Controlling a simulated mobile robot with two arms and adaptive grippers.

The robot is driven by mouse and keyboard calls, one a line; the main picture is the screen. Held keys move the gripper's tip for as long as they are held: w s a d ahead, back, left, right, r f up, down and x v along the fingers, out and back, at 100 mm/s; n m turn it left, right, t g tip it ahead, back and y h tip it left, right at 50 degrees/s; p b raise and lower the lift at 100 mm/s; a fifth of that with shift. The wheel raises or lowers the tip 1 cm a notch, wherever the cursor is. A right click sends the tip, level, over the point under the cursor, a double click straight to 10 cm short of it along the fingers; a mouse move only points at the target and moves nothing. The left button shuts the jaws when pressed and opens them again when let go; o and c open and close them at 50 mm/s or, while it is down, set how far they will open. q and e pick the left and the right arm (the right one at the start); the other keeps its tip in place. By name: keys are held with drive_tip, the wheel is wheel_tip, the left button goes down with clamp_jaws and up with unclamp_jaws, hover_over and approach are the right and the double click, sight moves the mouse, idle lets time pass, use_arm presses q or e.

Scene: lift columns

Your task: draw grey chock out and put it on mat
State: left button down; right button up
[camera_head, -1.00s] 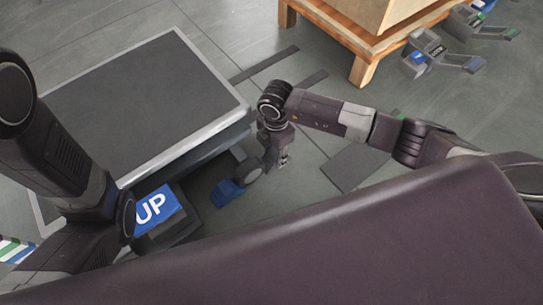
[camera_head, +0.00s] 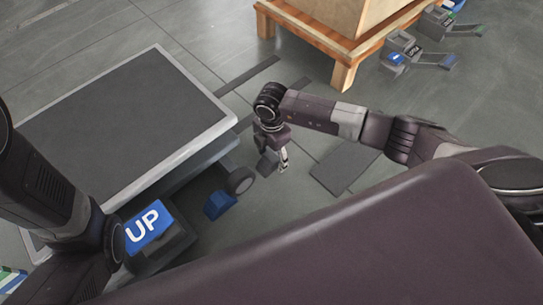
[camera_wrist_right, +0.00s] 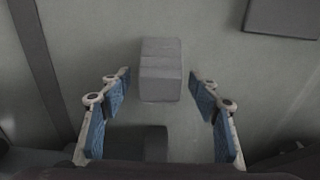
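The grey chock (camera_head: 265,166) lies on the floor beside the platform's wheel (camera_head: 240,180), partly hidden by my right gripper (camera_head: 277,162). In the right wrist view the grey chock (camera_wrist_right: 161,70) is a plain block just ahead of the fingertips. My right gripper (camera_wrist_right: 160,86) is open, its blue-padded fingers to either side of the chock's near end, with gaps on both sides. The dark mat (camera_head: 345,168) lies flat and bare on the floor to the right; probably its edge shows in the wrist view (camera_wrist_right: 282,16). My left arm shows at the left, its gripper hidden.
A blue chock (camera_head: 219,205) sits at the wheel's near side. The lift platform (camera_head: 120,115) with a blue UP pedal (camera_head: 148,226) stands left. A wooden pallet (camera_head: 345,50) with a crate and several pedals (camera_head: 413,54) are at the back right. Floor around the mat is clear.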

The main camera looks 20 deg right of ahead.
sight(272, 156)
wheel_tip(272, 156, up, 12)
idle(0.6)
drive_tip(key=shift+a, duration=0.1)
idle(0.4)
